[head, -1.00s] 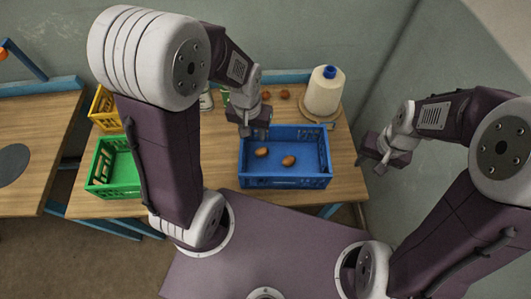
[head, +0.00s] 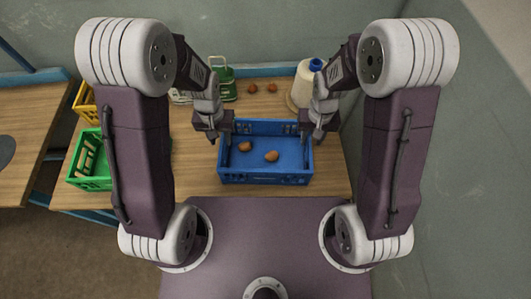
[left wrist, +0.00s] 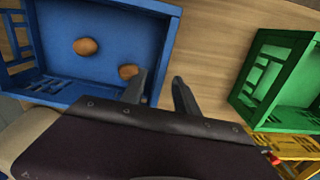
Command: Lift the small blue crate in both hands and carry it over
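The small blue crate (head: 262,178) stands on the table with two brown potato-like items (head: 271,156) in it. It also shows in the left wrist view (left wrist: 170,40). My left gripper (head: 219,137) is at the crate's left wall. In the left wrist view its two fingers (left wrist: 160,82) are apart, with the crate's wall between them and a gap showing. My right gripper (head: 312,133) is at the crate's right wall, its fingers apart, one on each side of the rim as far as I can see. Its exact contact is hidden.
A green crate (head: 90,183) and a yellow crate (head: 85,102) stand to the left. A green holder (head: 224,88), brown round items (head: 271,88) and a white bottle with a blue cap (head: 301,92) are behind the blue crate. Another table (head: 30,120) is at far left.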

